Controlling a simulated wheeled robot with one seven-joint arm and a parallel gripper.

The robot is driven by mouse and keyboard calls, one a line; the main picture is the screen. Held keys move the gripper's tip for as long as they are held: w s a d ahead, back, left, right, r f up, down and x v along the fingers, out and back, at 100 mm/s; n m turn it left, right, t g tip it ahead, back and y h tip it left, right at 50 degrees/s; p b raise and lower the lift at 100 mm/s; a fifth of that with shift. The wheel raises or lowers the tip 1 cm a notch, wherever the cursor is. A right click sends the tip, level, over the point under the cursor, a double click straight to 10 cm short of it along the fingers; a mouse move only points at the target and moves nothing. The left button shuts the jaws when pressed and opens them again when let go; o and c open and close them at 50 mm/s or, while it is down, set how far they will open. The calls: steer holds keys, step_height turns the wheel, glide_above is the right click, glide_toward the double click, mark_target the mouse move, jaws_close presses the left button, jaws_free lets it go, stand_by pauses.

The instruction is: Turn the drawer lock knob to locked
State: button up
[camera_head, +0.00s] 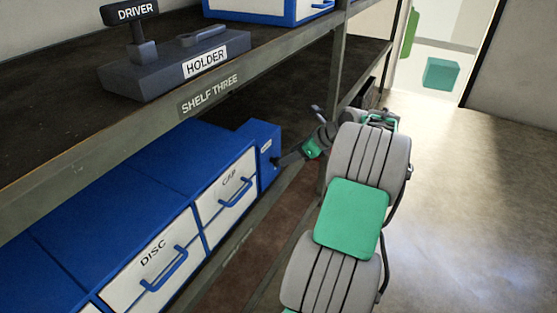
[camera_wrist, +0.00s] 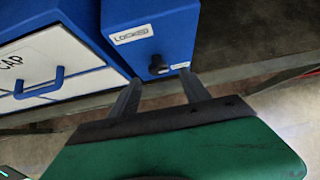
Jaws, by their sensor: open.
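The lock knob (camera_wrist: 158,65) is a small black knob on the end face of a blue lock box (camera_wrist: 165,35). A white label reading LOCKED (camera_wrist: 131,34) is on the same face, up and left of the knob. In the wrist view my gripper (camera_wrist: 161,80) is open, with one finger on each side just below the knob, and does not grip it. I cannot tell whether a finger touches the box. In the head view my gripper (camera_head: 281,160) points left at the end of the blue lock box (camera_head: 257,135). The knob's pointing direction is too small to tell.
Beside the box are blue drawers with white fronts, the CAP drawer (camera_head: 228,190) and the DISC drawer (camera_head: 155,262). Above is the SHELF THREE board (camera_head: 210,95) with a grey holder (camera_head: 170,75). A shelf post (camera_head: 336,75) stands near my arm. The floor at right is clear.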

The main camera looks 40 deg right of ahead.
mark_target(275, 161)
steer(key=b+x, duration=0.1)
steer(key=x, duration=0.4)
steer(key=shift+w+a, duration=0.2)
steer(key=shift+a, duration=0.05)
steer(key=shift+c, duration=0.3)
jaws_close()
